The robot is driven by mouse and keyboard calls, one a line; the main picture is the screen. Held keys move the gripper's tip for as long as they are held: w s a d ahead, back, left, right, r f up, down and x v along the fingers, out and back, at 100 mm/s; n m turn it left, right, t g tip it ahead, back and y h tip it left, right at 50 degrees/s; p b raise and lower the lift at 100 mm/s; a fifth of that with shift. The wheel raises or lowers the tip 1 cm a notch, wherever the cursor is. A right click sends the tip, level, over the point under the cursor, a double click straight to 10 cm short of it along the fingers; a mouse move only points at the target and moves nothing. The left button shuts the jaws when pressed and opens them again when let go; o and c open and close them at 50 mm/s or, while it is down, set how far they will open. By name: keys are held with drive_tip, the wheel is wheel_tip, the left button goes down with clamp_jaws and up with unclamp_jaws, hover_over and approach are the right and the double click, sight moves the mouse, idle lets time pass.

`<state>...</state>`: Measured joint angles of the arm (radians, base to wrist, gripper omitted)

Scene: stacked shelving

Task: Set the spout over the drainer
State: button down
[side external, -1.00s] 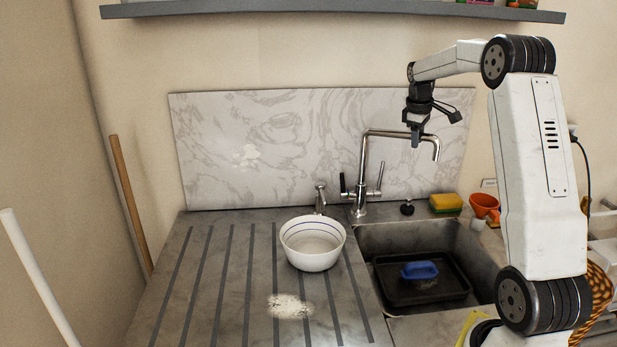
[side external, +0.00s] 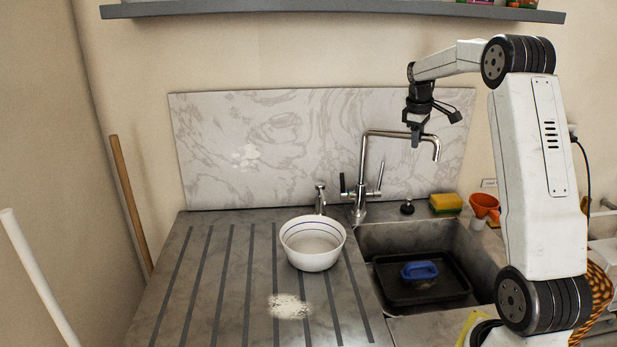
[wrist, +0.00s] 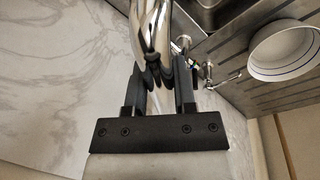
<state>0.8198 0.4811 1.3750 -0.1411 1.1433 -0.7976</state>
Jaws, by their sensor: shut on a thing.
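The chrome spout (side external: 385,132) rises from the tap body (side external: 359,198) behind the sink and reaches right, with its downturned tip (side external: 436,156) over the sink. My gripper (side external: 417,138) is shut on the horizontal part of the spout, near its tip end. In the wrist view the two dark fingers (wrist: 160,77) stand on either side of the shiny spout (wrist: 149,25). The drainer (side external: 205,290) is the grooved grey worktop left of the sink, and part of it shows in the wrist view (wrist: 232,72).
A white bowl (side external: 314,259) stands on the drainer beside the sink, with a pale powdery patch (side external: 289,306) in front. The sink (side external: 377,240) holds a dark tray (side external: 435,293) with a blue item. A marbled splashback (side external: 290,130) rises behind. A yellow-green sponge (side external: 446,203) lies at the rear.

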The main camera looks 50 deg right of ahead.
drive_tip(key=shift+a, duration=0.2)
drive_tip(key=w+a+m+g, duration=0.1)
drive_tip(key=w+a+m, duration=0.4)
drive_tip(key=a+m, duration=0.5)
drive_tip(key=w+a+m+y, duration=0.1)
drive_tip(key=w+a+m, duration=0.1)
drive_tip(key=w+m, duration=0.2)
drive_tip(key=w+a+m+g+y, duration=0.1)
drive_tip(key=w+a+m, duration=0.2)
drive_tip(key=w, duration=0.4)
drive_tip(key=shift+a+m, duration=0.3)
drive_tip(key=shift+m, duration=0.2)
drive_tip(key=shift+r, duration=0.1)
idle(0.4)
drive_tip(key=shift+c, duration=2.1)
unclamp_jaws()
